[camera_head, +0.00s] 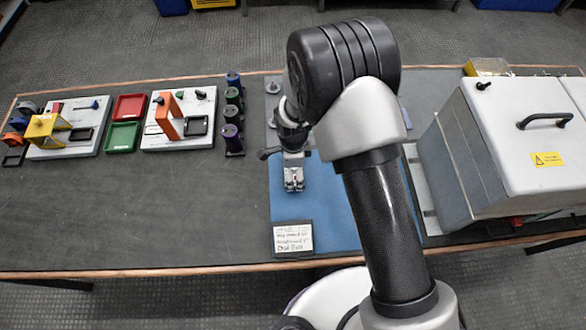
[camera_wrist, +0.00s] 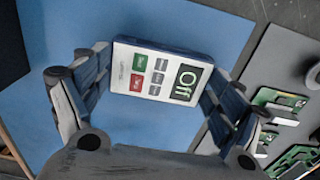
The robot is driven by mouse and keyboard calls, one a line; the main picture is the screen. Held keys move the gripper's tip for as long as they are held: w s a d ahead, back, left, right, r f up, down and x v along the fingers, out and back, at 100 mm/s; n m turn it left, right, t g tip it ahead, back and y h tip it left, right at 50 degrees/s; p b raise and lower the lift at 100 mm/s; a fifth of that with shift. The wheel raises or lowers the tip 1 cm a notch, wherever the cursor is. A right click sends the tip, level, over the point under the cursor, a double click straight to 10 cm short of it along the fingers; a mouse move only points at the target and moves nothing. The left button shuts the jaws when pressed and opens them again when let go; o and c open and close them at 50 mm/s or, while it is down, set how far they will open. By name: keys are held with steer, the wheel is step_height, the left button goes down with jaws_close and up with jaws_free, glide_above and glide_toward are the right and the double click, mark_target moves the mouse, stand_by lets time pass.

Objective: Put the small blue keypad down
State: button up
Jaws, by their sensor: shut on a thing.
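The small keypad (camera_wrist: 158,73) shows in the wrist view with a white face, a blue edge, green, red and grey keys, and a screen reading "Off". My gripper (camera_wrist: 155,80) is shut on it, with one finger at each end. In the head view my gripper (camera_head: 293,182) is over the blue mat (camera_head: 290,208), and the keypad is too small or hidden to make out there. The blue mat (camera_wrist: 120,20) lies below the keypad in the wrist view. I cannot tell how high the keypad is above it.
A large grey cabinet (camera_head: 500,150) stands to the right. Green circuit boards (camera_wrist: 285,108) lie on a grey surface beside the mat. Dark cylinders (camera_head: 232,138) stand left of the mat. The table's front left is clear.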

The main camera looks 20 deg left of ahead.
steer(key=shift+r, duration=0.1)
steer(key=shift+f, duration=0.2)
steer(key=o, duration=0.9)
steer(key=shift+o, duration=0.2)
steer(key=shift+r, duration=0.1)
step_height(320, 180, up, 12)
steer(key=p, duration=0.4)
steer(key=shift+r, duration=0.15)
